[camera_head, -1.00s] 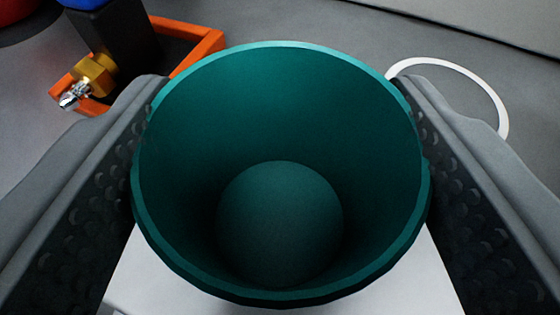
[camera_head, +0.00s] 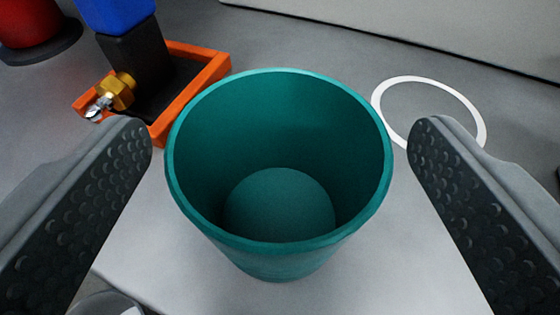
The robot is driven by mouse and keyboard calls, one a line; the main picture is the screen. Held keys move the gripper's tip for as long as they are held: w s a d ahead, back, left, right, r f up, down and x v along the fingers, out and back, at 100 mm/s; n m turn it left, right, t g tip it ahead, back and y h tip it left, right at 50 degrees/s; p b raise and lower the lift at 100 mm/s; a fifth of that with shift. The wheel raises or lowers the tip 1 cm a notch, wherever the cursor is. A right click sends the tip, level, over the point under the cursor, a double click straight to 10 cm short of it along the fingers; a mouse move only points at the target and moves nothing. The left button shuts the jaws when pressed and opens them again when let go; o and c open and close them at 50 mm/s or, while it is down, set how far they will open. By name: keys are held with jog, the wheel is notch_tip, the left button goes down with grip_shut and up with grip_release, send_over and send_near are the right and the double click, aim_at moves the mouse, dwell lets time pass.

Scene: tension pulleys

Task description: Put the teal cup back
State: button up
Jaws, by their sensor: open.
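The teal cup (camera_head: 278,252) stands upright in the middle of the view, on a pale grey surface. It looks empty, with its inside and round floor visible. My gripper (camera_head: 280,150) is open, with one dark, dimpled finger on each side of the cup. A gap shows between each finger and the cup wall. A white ring (camera_head: 478,121) is marked on the grey surface behind and to the right of the cup; part of it is close to the right fingertip.
An orange frame (camera_head: 205,78) with a black post (camera_head: 140,62), a blue part (camera_head: 115,12) and a brass fitting (camera_head: 116,92) stands behind left. A red object (camera_head: 35,22) is at the far left corner. A pale wall (camera_head: 430,35) closes the back. A round object (camera_head: 105,303) shows at lower left.

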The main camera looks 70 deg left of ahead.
jog(key=v, duration=1)
jog(key=s+d+r+m+t+h, duration=0.2)
jog(key=d+r+m+t+h, duration=0.1)
jog(key=d+r+t, duration=0.45)
jog(key=s+d+r+m+t+h, duration=0.25)
jog(key=d+r+t, duration=0.25)
jog(key=d+r, duration=0.4)
jog(key=s+d+r+m+h, duration=0.1)
jog(key=s+d+m+h, duration=0.3)
jog(key=s, duration=0.5)
jog(key=s+d+r+m+h, duration=0.1)
jog(key=s+d+m+h, duration=0.3)
jog(key=s+d, duration=0.3)
jog(key=s+m, duration=0.1)
jog(key=s, duration=0.1)
jog(key=shift+s+d, duration=0.3)
